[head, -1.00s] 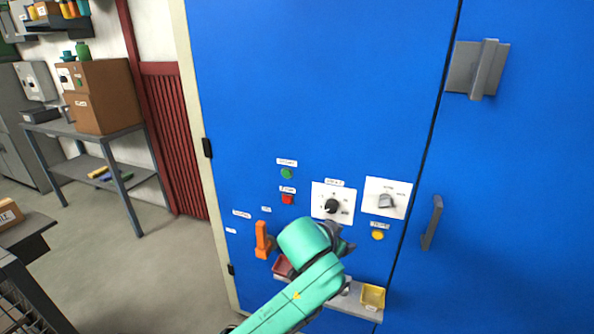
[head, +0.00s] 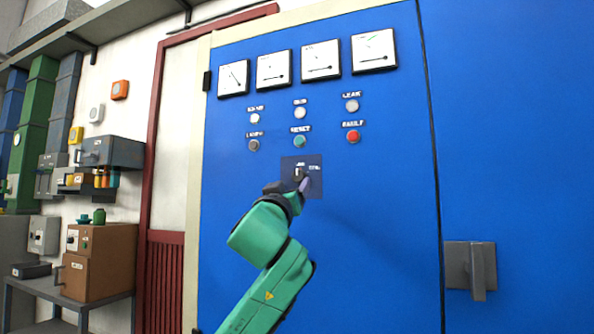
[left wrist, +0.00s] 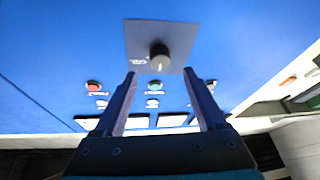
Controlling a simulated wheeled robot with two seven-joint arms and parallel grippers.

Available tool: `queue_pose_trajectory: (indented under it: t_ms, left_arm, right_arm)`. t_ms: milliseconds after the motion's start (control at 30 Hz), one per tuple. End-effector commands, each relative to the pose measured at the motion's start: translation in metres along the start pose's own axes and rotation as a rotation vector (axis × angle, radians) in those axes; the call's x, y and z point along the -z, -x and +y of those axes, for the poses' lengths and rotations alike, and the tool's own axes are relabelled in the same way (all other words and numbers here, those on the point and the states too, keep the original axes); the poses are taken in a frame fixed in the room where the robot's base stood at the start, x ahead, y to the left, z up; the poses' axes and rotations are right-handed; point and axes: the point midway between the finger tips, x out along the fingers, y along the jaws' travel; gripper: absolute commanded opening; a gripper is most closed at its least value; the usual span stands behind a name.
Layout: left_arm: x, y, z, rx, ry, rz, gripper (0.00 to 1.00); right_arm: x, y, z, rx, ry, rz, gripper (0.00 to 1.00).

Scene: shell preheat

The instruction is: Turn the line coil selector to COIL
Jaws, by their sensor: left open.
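The selector (head: 297,174) is a small knob on a dark square plate (head: 315,165) in the middle of the blue cabinet door, below the button rows. Its labels are too small to read surely, and my gripper partly covers the plate. In the left wrist view the selector knob (left wrist: 160,57) stands out from its dark plate (left wrist: 143,33), just beyond my fingertips and about midway between them. My left gripper (head: 299,186) is open and empty at the plate; its two fingers also show spread in the left wrist view (left wrist: 160,80). My right gripper is out of view.
Above the selector are several lamps and buttons, among them a green button (head: 299,141) and a red one (head: 353,137), and a row of square meters (head: 321,60). A grey door handle (head: 470,267) sticks out at right. Brown boxes (head: 98,262) stand on a shelf at left.

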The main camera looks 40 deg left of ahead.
Motion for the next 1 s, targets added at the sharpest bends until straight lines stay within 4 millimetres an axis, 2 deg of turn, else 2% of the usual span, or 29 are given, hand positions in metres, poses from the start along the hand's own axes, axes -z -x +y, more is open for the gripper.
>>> queue_pose_trajectory:
  t_ms: [33,100,233,367,567,600,667,700,767,800,1000]
  left_arm:
    - [0.008,-0.017,0.000,0.004,-0.001,-0.002,0.73]
    - [0.007,-0.034,0.001,0.003,0.000,-0.003,0.73]
    - [0.005,-0.057,0.001,0.001,-0.001,0.000,0.73]
    - [0.002,-0.067,0.000,0.000,0.000,0.000,0.73]
    - [0.000,-0.067,0.001,-0.001,-0.001,0.001,0.73]
    - [0.000,-0.067,0.001,-0.001,-0.001,0.001,0.69]
    - [0.000,-0.067,0.000,-0.001,-0.001,0.000,0.46]
    - [0.000,-0.066,0.001,-0.001,-0.001,0.000,0.31]
    - [0.000,-0.066,0.000,-0.001,-0.001,0.000,0.08]
    - [0.000,-0.066,0.000,-0.001,-0.001,0.000,0.00]
    - [0.000,-0.066,0.000,-0.003,-0.007,0.000,0.00]
  right_arm:
    - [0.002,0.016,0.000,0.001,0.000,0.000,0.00]
    - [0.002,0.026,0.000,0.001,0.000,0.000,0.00]
    - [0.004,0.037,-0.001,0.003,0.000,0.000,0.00]
    - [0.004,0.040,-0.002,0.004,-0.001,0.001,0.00]
    - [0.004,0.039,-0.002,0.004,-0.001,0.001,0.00]
    - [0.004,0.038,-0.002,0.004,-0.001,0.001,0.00]
    - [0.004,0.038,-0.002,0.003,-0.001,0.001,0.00]
    - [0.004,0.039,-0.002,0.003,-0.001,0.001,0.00]
    - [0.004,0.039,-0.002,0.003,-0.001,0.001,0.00]
    - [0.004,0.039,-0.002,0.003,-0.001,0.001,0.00]
    - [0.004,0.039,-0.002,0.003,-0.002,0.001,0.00]
